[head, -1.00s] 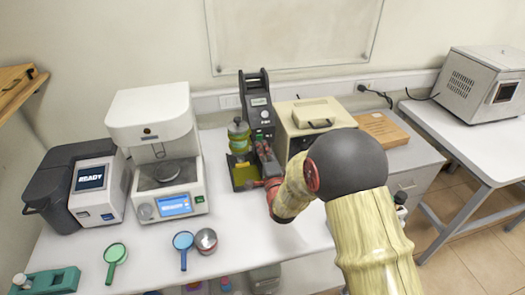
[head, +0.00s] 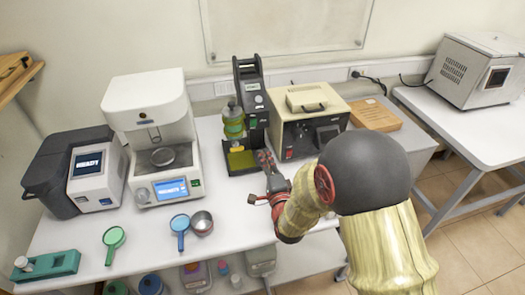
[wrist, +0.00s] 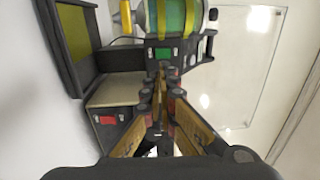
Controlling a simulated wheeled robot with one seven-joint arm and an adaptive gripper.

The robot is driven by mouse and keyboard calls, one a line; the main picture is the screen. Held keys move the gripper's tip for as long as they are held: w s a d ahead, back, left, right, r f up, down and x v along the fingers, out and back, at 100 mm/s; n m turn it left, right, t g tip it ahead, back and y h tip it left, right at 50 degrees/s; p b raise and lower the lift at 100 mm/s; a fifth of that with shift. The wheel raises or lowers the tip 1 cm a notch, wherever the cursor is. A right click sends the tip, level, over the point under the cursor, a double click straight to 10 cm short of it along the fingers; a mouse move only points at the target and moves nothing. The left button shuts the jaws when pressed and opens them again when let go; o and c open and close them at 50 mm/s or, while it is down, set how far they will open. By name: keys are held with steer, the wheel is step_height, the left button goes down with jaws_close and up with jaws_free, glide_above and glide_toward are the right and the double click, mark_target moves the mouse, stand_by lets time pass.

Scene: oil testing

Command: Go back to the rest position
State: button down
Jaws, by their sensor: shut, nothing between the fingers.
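My gripper (head: 266,160) is shut and empty in the head view, in front of the black testing stand (head: 252,98) and just right of its yellow-green plate (head: 241,160). In the wrist view my gripper (wrist: 162,80) has its fingers together. They point toward the stand, with a green bottle (wrist: 178,18) beyond them. In the head view the green bottle (head: 233,122) stands upright on the stand, apart from the fingers. My arm reaches in from the right and hides part of the table's right side.
A beige box instrument (head: 310,110) stands close to the right of the stand. A white machine (head: 150,110) and a dark analyser (head: 95,177) stand left. A green magnifier (head: 113,238), blue magnifier (head: 180,225) and metal bowl (head: 202,222) lie in front. The table (head: 230,210) is bare before the stand.

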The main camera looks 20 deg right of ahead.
stand_by(0.5)
steer(key=s+r+n+g, duration=0.5)
steer(key=s+n, duration=0.2)
steer(key=s, duration=0.1)
steer(key=s+r+n+g, duration=0.4)
steer(key=s+r+n, duration=0.15)
steer(key=s, duration=0.35)
steer(key=s+d+n+g, duration=0.1)
steer(key=s+n+g, duration=0.3)
steer(key=s, duration=1.2)
steer(key=shift+r+n, duration=0.15)
steer(key=shift+n, duration=0.6)
